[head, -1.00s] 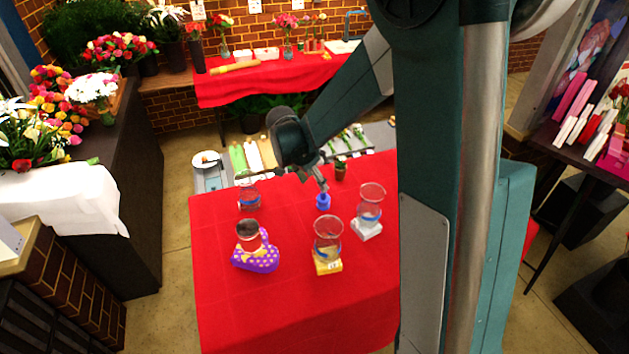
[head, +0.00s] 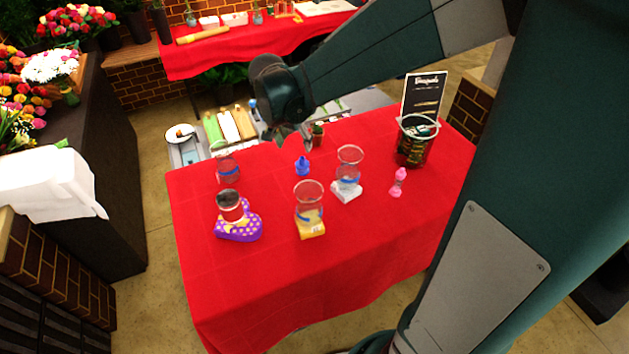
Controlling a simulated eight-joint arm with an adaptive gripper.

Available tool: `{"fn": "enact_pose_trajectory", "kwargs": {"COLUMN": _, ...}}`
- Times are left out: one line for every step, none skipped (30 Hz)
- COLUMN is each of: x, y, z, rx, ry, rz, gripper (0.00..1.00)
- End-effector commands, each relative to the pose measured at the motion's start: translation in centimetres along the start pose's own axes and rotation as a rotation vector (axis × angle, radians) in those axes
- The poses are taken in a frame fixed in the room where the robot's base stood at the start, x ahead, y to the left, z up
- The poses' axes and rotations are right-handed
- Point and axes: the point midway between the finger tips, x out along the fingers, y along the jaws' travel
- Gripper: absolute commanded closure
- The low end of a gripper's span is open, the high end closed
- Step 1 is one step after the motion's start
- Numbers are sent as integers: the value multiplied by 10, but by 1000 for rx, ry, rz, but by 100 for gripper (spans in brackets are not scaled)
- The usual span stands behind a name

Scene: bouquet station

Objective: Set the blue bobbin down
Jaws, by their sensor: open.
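The blue bobbin (head: 302,166) stands upright on the red table (head: 360,215), between the glass vases and near the far side. My gripper (head: 303,142) is open and empty, above and just behind the bobbin in the picture. A small gap seems to show between the fingers and the bobbin's top. The fingers are small and partly dark in this view.
Glass vases stand around the bobbin: one at left (head: 228,168), one on a purple dotted piece (head: 238,228), one on a yellow block (head: 310,229), one on a white block (head: 346,191).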

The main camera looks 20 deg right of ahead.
Motion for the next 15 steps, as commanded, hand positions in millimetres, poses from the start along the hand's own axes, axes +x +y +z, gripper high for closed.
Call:
{"fn": "enact_pose_trajectory", "kwargs": {"x": -8, "y": 6, "z": 3, "rx": -21, "ry": 0, "rz": -11, "gripper": 53}}
{"fn": "enact_pose_trajectory", "kwargs": {"x": -13, "y": 8, "z": 5, "rx": -34, "ry": 0, "rz": -19, "gripper": 53}}
{"fn": "enact_pose_trajectory", "kwargs": {"x": -18, "y": 11, "z": 7, "rx": -52, "ry": 0, "rz": -29, "gripper": 53}}
{"fn": "enact_pose_trajectory", "kwargs": {"x": -23, "y": 14, "z": 8, "rx": -66, "ry": 0, "rz": -36, "gripper": 53}}
{"fn": "enact_pose_trajectory", "kwargs": {"x": -27, "y": 16, "z": 10, "rx": -79, "ry": 0, "rz": -43, "gripper": 53}}
{"fn": "enact_pose_trajectory", "kwargs": {"x": -32, "y": 20, "z": 12, "rx": -98, "ry": 2, "rz": -52, "gripper": 53}}
{"fn": "enact_pose_trajectory", "kwargs": {"x": -36, "y": 22, "z": 14, "rx": -110, "ry": 3, "rz": -60, "gripper": 53}}
{"fn": "enact_pose_trajectory", "kwargs": {"x": -40, "y": 25, "z": 15, "rx": -124, "ry": 4, "rz": -67, "gripper": 53}}
{"fn": "enact_pose_trajectory", "kwargs": {"x": -46, "y": 28, "z": 18, "rx": -141, "ry": 4, "rz": -76, "gripper": 53}}
{"fn": "enact_pose_trajectory", "kwargs": {"x": -49, "y": 31, "z": 20, "rx": -155, "ry": 5, "rz": -83, "gripper": 53}}
{"fn": "enact_pose_trajectory", "kwargs": {"x": -53, "y": 34, "z": 22, "rx": -168, "ry": 6, "rz": -91, "gripper": 53}}
{"fn": "enact_pose_trajectory", "kwargs": {"x": -58, "y": 36, "z": 24, "rx": -186, "ry": 9, "rz": -100, "gripper": 53}}
{"fn": "enact_pose_trajectory", "kwargs": {"x": -62, "y": 40, "z": 26, "rx": -199, "ry": 10, "rz": -107, "gripper": 53}}
{"fn": "enact_pose_trajectory", "kwargs": {"x": -65, "y": 42, "z": 28, "rx": -212, "ry": 12, "rz": -113, "gripper": 53}}
{"fn": "enact_pose_trajectory", "kwargs": {"x": -70, "y": 46, "z": 31, "rx": -230, "ry": 14, "rz": -123, "gripper": 53}}
